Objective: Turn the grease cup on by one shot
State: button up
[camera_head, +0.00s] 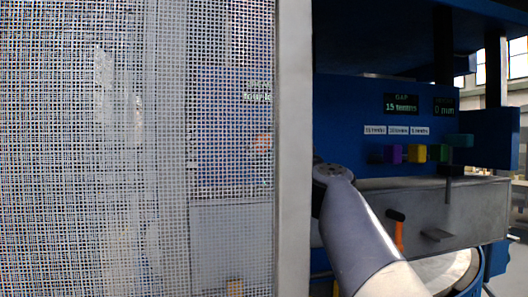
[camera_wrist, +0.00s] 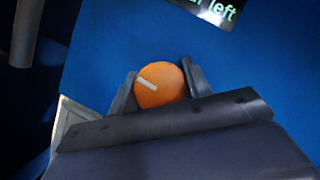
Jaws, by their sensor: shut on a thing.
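The cap is against a blue panel (camera_wrist: 110,60). In the head view my gripper cannot be made out; my arm runs up toward the mesh and its end is hidden there.
A wire mesh guard (camera_head: 140,150) with a pale post (camera_head: 293,150) fills the left. Right of it a blue machine carries a gap display reading 15 (camera_head: 401,104), coloured blocks (camera_head: 416,153) and an orange handle (camera_head: 397,230). A dark sign (camera_wrist: 208,10) ends in "left".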

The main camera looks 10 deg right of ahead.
jog(key=shift+f+m+h, duration=0.1)
jog(key=shift+m+h, duration=0.2)
jog(key=shift+m, duration=0.5)
jog(key=shift+m+t+b, duration=0.3)
jog(key=shift+t, duration=0.1)
jog(key=o, duration=1)
jog(key=shift+s, duration=0.1)
jog(key=b+v, duration=0.3)
jog(key=v, duration=0.7)
jog(key=shift+s, duration=0.35)
